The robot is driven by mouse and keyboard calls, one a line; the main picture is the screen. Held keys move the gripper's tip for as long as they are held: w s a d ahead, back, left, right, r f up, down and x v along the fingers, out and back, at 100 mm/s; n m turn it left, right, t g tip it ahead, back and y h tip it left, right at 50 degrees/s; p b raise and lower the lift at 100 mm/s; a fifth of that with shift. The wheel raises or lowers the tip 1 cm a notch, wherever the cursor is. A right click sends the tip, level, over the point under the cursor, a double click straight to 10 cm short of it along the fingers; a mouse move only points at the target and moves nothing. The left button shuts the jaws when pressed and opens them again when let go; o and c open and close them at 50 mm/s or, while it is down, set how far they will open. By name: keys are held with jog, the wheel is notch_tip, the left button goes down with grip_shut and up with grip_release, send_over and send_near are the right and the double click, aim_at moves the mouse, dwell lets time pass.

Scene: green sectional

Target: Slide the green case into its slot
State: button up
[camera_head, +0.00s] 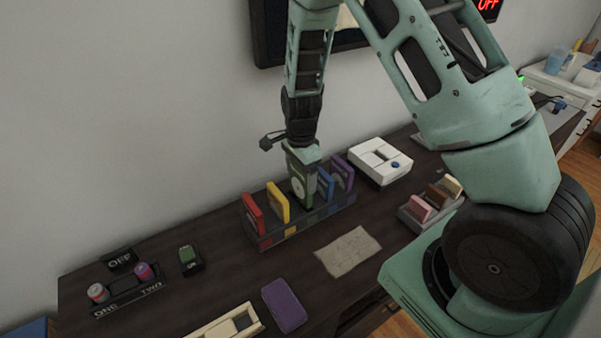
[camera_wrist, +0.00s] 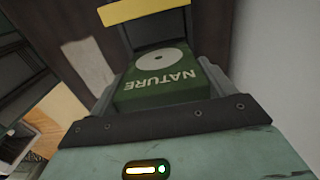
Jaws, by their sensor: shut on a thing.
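My gripper (camera_head: 302,188) points down over the dark slotted rack (camera_head: 262,243) and is shut on the green case. The green case (camera_head: 309,183) stands upright between the yellow case and the blue case. In the wrist view the green case (camera_wrist: 160,92) lies between my fingers, with the word NATURE and a pale disc on its face. Its lower end is partly hidden by a finger, so I cannot tell how deep it sits in the rack.
A red case (camera_head: 253,212), a yellow case (camera_head: 278,203), a blue case (camera_head: 325,185) and a purple case (camera_head: 343,172) stand in the rack. A tan sheet (camera_head: 347,252) lies in front. A white box (camera_head: 380,163) stands behind right, a pink-and-brown block holder (camera_head: 415,213) right.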

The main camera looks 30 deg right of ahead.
aim_at(300, 187)
jog(key=shift+f+b, duration=1.7)
jog(key=shift+f, duration=1.05)
jog(key=o, duration=0.9)
jog(key=shift+r, duration=0.1)
notch_tip(300, 187, up, 17)
jog(key=shift+r, duration=0.1)
